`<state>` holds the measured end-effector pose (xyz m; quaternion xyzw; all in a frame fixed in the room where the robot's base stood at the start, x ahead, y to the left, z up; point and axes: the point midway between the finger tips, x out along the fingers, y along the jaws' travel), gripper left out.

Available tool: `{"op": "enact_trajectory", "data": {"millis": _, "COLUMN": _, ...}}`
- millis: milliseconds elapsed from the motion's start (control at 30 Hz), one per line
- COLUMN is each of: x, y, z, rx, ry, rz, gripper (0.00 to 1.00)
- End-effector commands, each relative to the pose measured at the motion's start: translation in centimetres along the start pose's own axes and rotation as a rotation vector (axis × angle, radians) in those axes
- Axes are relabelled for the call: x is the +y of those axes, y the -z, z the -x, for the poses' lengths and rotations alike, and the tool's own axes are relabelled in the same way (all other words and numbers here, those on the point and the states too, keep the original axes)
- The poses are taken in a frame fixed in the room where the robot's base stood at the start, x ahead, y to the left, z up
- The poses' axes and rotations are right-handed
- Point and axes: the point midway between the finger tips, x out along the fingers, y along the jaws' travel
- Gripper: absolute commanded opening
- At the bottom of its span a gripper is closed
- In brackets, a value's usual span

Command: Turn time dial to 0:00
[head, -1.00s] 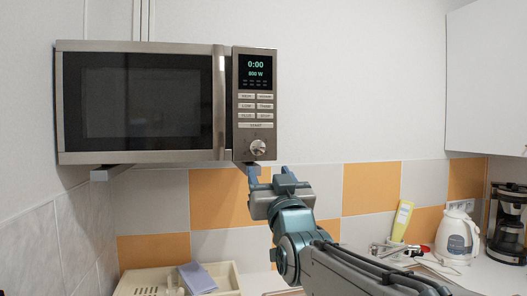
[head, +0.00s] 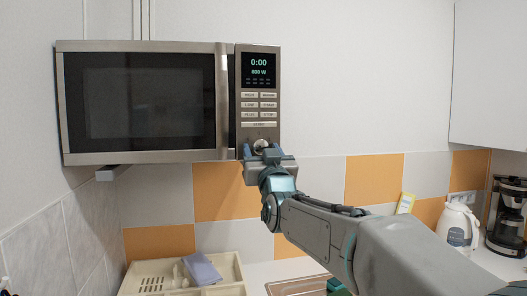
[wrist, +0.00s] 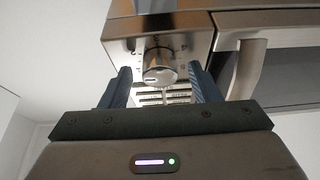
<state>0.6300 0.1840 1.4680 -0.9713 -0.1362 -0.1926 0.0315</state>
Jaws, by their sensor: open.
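The microwave (head: 146,158) hangs on the wall at the left of the head view, its door shut. Its display (head: 259,67) reads 0:00 and 800 W. The round silver time dial (head: 260,145) sits at the bottom of the control panel, its lower part hidden by my gripper. In the wrist view the dial (wrist: 161,70) lies between my two dark fingers. My gripper (head: 262,155) is open in front of the panel, and in the wrist view its fingers (wrist: 160,88) stand apart on either side of the dial, with a gap visible on each side.
The vertical door handle (head: 223,102) is just left of the panel and also shows close to the right finger in the wrist view (wrist: 247,75). Below are a cream tray (head: 235,272) with a purple cloth, a white kettle (head: 457,226) and a coffee maker (head: 508,215).

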Motion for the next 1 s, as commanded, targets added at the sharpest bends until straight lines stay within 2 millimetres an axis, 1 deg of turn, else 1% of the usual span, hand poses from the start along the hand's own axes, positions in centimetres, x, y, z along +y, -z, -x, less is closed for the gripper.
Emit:
{"op": "enact_trajectory", "data": {"millis": 67, "x": 0.0, "y": 0.0, "z": 0.02, "rx": 0.0, "ry": 0.0, "rz": 0.0, "gripper": 0.56}}
{"op": "enact_trajectory", "data": {"millis": 100, "x": 0.0, "y": 0.0, "z": 0.02, "rx": 0.0, "ry": 0.0, "rz": 0.0, "gripper": 0.45}}
{"op": "enact_trajectory", "data": {"millis": 167, "x": 0.01, "y": 0.0, "z": 0.03, "rx": 0.0, "ry": 0.0, "rz": 0.0, "gripper": 0.29}}
{"op": "enact_trajectory", "data": {"millis": 200, "x": 0.01, "y": 0.0, "z": 0.03, "rx": 0.0, "ry": 0.0, "rz": 0.0, "gripper": 0.17}}
{"op": "enact_trajectory", "data": {"millis": 233, "x": 0.01, "y": 0.0, "z": 0.03, "rx": 0.0, "ry": 0.0, "rz": 0.0, "gripper": 0.11}}
{"op": "enact_trajectory", "data": {"millis": 267, "x": 0.0, "y": 0.0, "z": 0.03, "rx": 0.0, "ry": 0.0, "rz": 0.0, "gripper": 0.11}}
{"op": "enact_trajectory", "data": {"millis": 300, "x": 0.45, "y": 0.08, "z": 0.15, "rx": 0.0, "ry": -0.002, "rz": 0.001, "gripper": 0.12}}
{"op": "enact_trajectory", "data": {"millis": 467, "x": 0.17, "y": -0.04, "z": 0.08, "rx": 0.0, "ry": 0.001, "rz": 0.008, "gripper": 0.12}}
{"op": "enact_trajectory", "data": {"millis": 667, "x": 0.2, "y": -0.25, "z": 0.14, "rx": 0.0, "ry": 0.024, "rz": 0.064, "gripper": 0.12}}
{"op": "enact_trajectory", "data": {"millis": 867, "x": 0.35, "y": -0.25, "z": 0.15, "rx": 0.002, "ry": 0.074, "rz": 0.188, "gripper": 0.12}}
{"op": "enact_trajectory", "data": {"millis": 1000, "x": 0.5, "y": -0.07, "z": 0.06, "rx": 0.001, "ry": 0.122, "rz": 0.306, "gripper": 0.12}}
